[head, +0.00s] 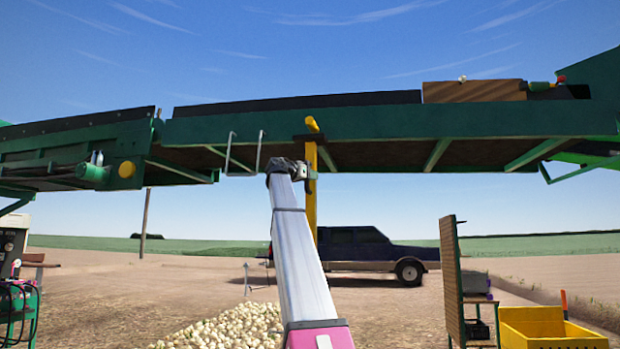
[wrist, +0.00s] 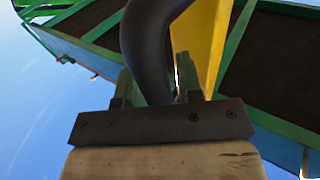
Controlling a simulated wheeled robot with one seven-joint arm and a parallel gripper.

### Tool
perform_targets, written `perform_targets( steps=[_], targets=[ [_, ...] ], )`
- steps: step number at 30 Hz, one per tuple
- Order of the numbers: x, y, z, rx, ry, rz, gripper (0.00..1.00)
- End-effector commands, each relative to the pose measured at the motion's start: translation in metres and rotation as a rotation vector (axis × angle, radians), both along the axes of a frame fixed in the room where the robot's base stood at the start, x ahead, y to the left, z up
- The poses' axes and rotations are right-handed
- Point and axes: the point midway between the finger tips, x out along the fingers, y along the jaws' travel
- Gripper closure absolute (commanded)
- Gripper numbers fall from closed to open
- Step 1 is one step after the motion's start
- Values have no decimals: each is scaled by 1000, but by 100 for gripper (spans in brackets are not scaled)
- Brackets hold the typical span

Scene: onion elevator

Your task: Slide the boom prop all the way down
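The boom prop is a yellow upright post (head: 311,205) under the green elevator boom (head: 380,123). Its top end rises past the boom's lower edge, by a dark bracket. My gripper (head: 304,172) is at the prop's upper part, just below the boom, and looks small there. In the wrist view the yellow prop (wrist: 203,40) stands right behind the fingers. A dark curved bar (wrist: 148,50) passes between my gripper's two fingers (wrist: 157,82), which are apart on either side of it. The bar hides much of the gap, so I cannot tell whether the fingers grip it.
An onion heap (head: 235,328) lies on the ground below. A dark pickup (head: 365,252) stands behind. A perforated board (head: 451,280) and yellow crate (head: 550,328) are at right.

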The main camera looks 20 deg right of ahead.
Motion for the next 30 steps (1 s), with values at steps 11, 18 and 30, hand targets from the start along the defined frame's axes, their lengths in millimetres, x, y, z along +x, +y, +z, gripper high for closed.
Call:
perform_targets(
  steps=[11,18,30],
  targets=[
    [0,0,-3,0,0,0,100],
    [-3,1,-36,0,1,0,100],
    [-5,1,-165,0,4,-1,100]
  ],
)
